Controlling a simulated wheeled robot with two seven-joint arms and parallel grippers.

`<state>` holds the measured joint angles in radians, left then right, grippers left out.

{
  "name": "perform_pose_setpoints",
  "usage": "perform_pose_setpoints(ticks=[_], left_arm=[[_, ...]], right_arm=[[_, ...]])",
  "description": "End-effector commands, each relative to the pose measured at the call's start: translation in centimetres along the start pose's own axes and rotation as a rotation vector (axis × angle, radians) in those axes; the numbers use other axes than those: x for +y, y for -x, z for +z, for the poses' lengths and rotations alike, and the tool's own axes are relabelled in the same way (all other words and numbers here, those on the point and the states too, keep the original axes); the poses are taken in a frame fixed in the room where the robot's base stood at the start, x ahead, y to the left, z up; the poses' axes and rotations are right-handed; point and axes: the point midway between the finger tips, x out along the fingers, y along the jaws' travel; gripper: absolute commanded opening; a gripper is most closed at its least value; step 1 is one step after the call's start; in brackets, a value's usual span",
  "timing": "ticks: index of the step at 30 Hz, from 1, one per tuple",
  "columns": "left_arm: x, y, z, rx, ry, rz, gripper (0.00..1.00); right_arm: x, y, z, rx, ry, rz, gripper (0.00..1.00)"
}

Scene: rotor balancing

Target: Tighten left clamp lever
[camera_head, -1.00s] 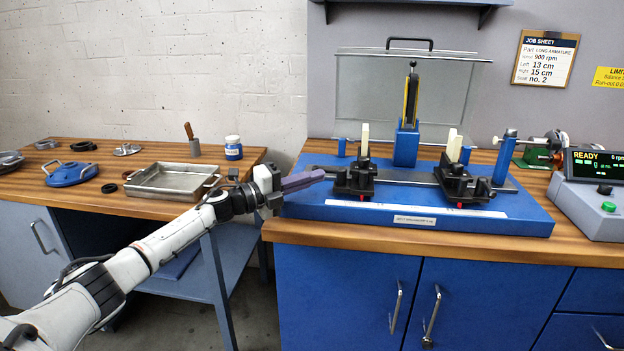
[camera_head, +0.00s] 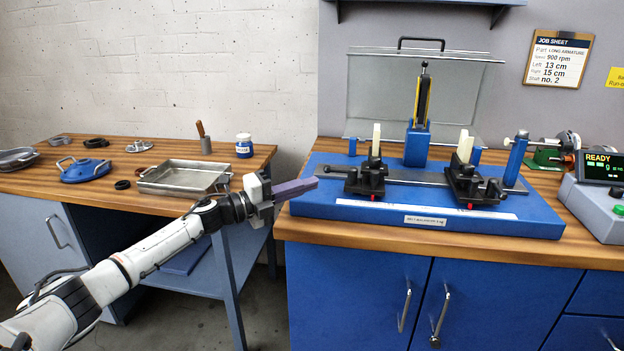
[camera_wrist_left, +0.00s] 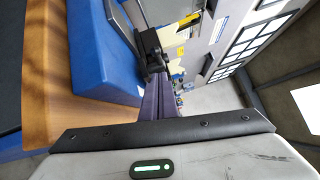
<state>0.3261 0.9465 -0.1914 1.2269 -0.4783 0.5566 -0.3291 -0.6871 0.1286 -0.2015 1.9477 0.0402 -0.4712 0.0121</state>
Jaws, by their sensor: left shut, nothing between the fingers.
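My left gripper (camera_head: 315,183) has long purple-grey fingers, shut and empty. It points right, toward the left black clamp stand, with a gap between fingertips and stand. In the left wrist view the purple fingers (camera_wrist_left: 157,98) end just below a black stand (camera_wrist_left: 150,52). The left stand (camera_head: 365,180) sits on the blue machine base (camera_head: 310,206) and carries a cream upright block (camera_head: 376,139) and a small red-tipped part at its front. A similar right stand (camera_head: 470,186) stands along the same rail. The left lever is too small to tell. My right gripper is not in view.
A blue post with a yellow-black tool (camera_head: 423,100) and a clear guard (camera_head: 385,95) rise behind the stands. A READY display unit (camera_head: 600,180) is at the right. The left bench holds a metal tray (camera_head: 185,178) and a blue lidded disc (camera_head: 84,170).

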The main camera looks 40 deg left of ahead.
Motion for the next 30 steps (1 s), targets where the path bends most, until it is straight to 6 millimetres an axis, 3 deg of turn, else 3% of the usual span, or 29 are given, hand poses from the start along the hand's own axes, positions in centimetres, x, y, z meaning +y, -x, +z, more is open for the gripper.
perform_pose_setpoints(ticks=[3,10,30], left_arm=[[1.0,2.4,0.9,0.004,0.002,0.006,0.0],[1.1,5.3,2.3,0.007,0.003,0.004,0.0],[1.0,6.0,2.6,0.01,0.004,0.002,0.0]], right_arm=[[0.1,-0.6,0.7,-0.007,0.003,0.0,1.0],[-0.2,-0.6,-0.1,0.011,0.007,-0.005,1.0],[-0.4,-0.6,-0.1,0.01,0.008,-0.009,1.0]])
